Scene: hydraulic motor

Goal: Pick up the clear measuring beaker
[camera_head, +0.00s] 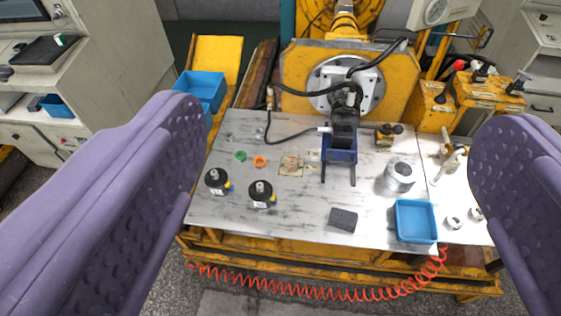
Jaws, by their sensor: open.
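My gripper (338,115) is open and empty, with one purple finger at each side of the view and the workbench showing between them. A pale grey, see-through-looking cylindrical vessel (399,176) stands upright on the right part of the bench top. It looks most like the measuring beaker, but its markings are too small to make out. It is well below and apart from both fingers, nearer the right one. Small clear pieces (260,134) also lie at the bench's back left; I cannot tell what they are.
The metal workbench (300,215) holds two black cylindrical parts (261,194), a dark sponge-like block (343,219), a blue bin (416,221) close in front of the vessel, and a central motor fixture (343,135) with hoses. A red coiled hose (320,292) hangs below the front edge.

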